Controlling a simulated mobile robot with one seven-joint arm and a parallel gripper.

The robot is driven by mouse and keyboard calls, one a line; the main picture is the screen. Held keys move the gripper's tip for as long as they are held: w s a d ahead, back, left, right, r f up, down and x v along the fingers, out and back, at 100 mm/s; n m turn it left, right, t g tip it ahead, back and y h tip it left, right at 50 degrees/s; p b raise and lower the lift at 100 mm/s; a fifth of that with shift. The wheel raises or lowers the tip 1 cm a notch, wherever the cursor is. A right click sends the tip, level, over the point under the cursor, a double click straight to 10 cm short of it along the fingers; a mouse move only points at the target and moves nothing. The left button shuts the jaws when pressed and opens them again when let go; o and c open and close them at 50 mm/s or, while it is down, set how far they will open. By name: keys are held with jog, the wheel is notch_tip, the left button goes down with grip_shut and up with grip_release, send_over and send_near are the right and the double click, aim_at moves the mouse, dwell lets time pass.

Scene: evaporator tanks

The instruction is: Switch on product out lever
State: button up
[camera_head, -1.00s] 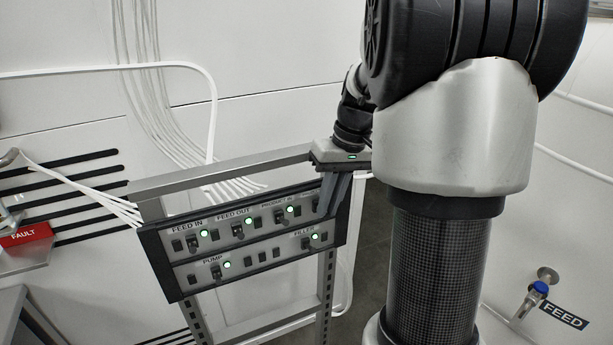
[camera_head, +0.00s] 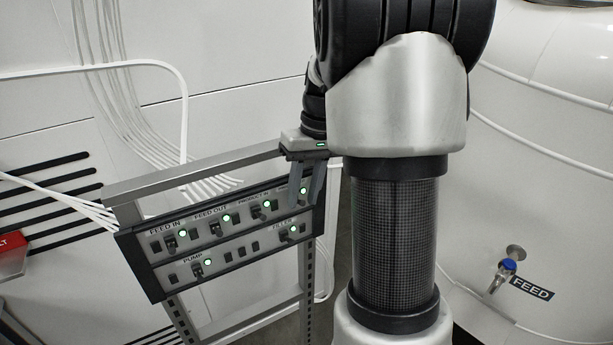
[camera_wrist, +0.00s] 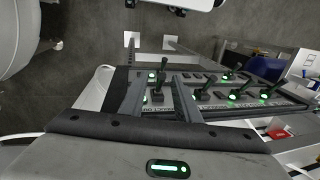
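The control panel (camera_head: 215,258) is a dark-framed board with two rows of small levers and lit green lamps. FEED IN, FEED OUT and PUMP labels are readable. My gripper (camera_head: 304,195) is at the panel's upper right end, its two fingers apart and pointing down, in front of the top row's last position. They partly hide that position, whose product out label I cannot read in the head view. In the wrist view my gripper (camera_wrist: 162,108) is open, with a black lever (camera_wrist: 158,80) showing between the fingers. Contact is not visible. Green lamps glow near that lever.
A metal frame (camera_head: 240,318) carries the panel, with its top bar behind my gripper. White cables (camera_head: 125,105) run down the wall behind. A white tank (camera_head: 545,170) with a FEED tap (camera_head: 505,272) stands at the right. A red sign (camera_head: 10,255) is at the left edge.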

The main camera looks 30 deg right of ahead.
jog(key=d+r, duration=0.3)
jog(key=r, duration=1.4)
jog(key=shift+s+d, duration=0.1)
